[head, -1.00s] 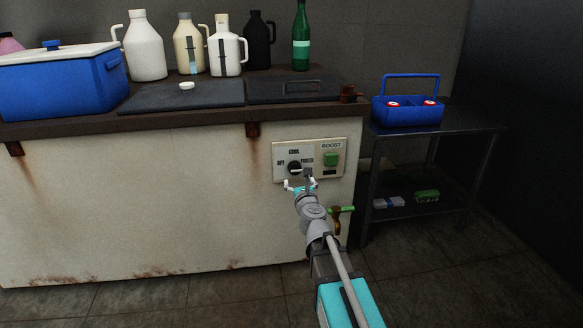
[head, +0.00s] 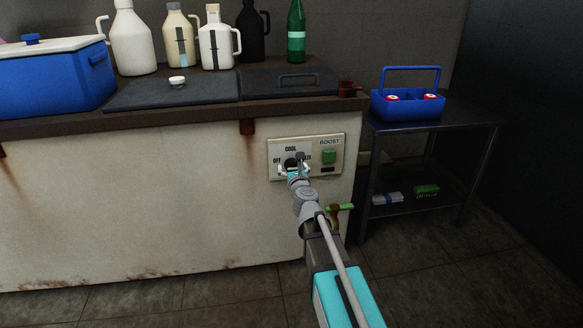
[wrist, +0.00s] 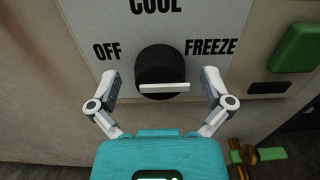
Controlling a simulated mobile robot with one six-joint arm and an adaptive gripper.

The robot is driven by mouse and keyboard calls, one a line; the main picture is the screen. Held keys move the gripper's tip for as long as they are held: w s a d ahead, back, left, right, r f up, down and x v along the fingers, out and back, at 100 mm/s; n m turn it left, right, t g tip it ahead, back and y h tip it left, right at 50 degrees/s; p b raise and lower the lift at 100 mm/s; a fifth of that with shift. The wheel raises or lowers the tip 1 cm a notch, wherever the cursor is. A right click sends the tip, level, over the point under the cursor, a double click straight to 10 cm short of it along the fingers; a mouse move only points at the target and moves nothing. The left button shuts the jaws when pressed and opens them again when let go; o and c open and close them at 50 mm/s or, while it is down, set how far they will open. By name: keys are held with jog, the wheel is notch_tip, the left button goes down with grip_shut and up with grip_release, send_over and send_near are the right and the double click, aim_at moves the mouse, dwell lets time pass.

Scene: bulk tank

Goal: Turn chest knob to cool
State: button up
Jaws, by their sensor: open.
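The chest knob (wrist: 158,66) is round and black, on a pale panel (head: 274,150) on the chest's front. A white bar lies nearly level across its lower face and reaches past its right edge. OFF is printed to its left, COOL above it and FREEZE to its right. My gripper (wrist: 162,76) is open, with one finger on each side of the knob. Gaps show between fingers and knob in the wrist view. In the head view my gripper (head: 294,170) partly covers the knob and the FREEZE label.
A green BOOST button (head: 329,157) is right of the knob on the same panel. A tap with a green handle (head: 340,207) sticks out below right. Bottles, a blue cooler (head: 55,82) and dark lids are on the chest top. A metal side table (head: 455,133) stands right.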

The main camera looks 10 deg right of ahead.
jog(key=c, duration=1.2)
jog(key=shift+o, duration=0.2)
jog(key=shift+n, duration=0.3)
jog(key=n, duration=0.3)
jog(key=shift+a, duration=0.1)
jog(key=n, duration=0.5)
jog(key=shift+a, duration=0.1)
jog(key=n, duration=0.4)
jog(key=shift+f+n, duration=0.1)
jog(key=shift+n, duration=0.2)
jog(key=n, duration=0.4)
jog(key=shift+f+n, duration=0.1)
jog(key=shift+n, duration=0.2)
